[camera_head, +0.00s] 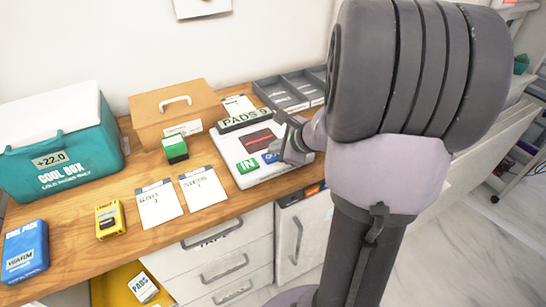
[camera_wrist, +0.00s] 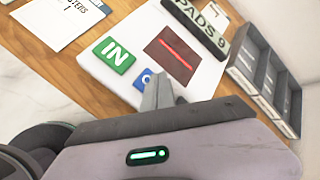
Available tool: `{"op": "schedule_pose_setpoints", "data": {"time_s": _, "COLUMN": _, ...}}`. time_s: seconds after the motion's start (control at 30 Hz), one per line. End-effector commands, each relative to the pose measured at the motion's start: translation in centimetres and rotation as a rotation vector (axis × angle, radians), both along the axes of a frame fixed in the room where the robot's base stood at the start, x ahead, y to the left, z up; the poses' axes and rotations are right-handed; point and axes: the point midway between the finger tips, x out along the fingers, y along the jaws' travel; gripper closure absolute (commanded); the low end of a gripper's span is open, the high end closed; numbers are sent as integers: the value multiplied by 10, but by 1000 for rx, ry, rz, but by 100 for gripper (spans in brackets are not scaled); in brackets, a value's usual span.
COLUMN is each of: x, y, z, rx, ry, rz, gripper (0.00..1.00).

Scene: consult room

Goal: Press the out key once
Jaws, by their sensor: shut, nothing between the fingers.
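A white counter device (camera_head: 261,176) stands on the wooden worktop, with a sign reading PADS 9 (camera_head: 243,120) at its back. It has a green IN key (camera_head: 247,165), a blue key (camera_head: 269,157) and a dark red scan window (camera_head: 257,139). In the wrist view the green IN key (camera_wrist: 114,54) is clear, while the blue key (camera_wrist: 146,77) is partly hidden by my fingers, so its label cannot be read in full. My gripper (camera_wrist: 160,84) is shut and empty, with its tips close beside the blue key; I cannot tell whether they touch it.
A teal cool box (camera_head: 65,165), a wooden box (camera_head: 175,112) and a green-topped box (camera_head: 175,149) stand left of the device. Two clipboards (camera_head: 159,203) lie on the worktop in front. Grey trays (camera_head: 290,92) stand behind and right of the device.

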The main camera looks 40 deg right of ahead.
Motion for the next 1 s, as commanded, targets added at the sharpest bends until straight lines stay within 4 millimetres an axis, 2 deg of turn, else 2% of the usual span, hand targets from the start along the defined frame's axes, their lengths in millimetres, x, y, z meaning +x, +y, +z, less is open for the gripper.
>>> {"op": "schedule_pose_setpoints", "data": {"time_s": 1.0, "x": 0, "y": 0, "z": -7, "rx": -1, "ry": 0, "rz": 1, "gripper": 100}}
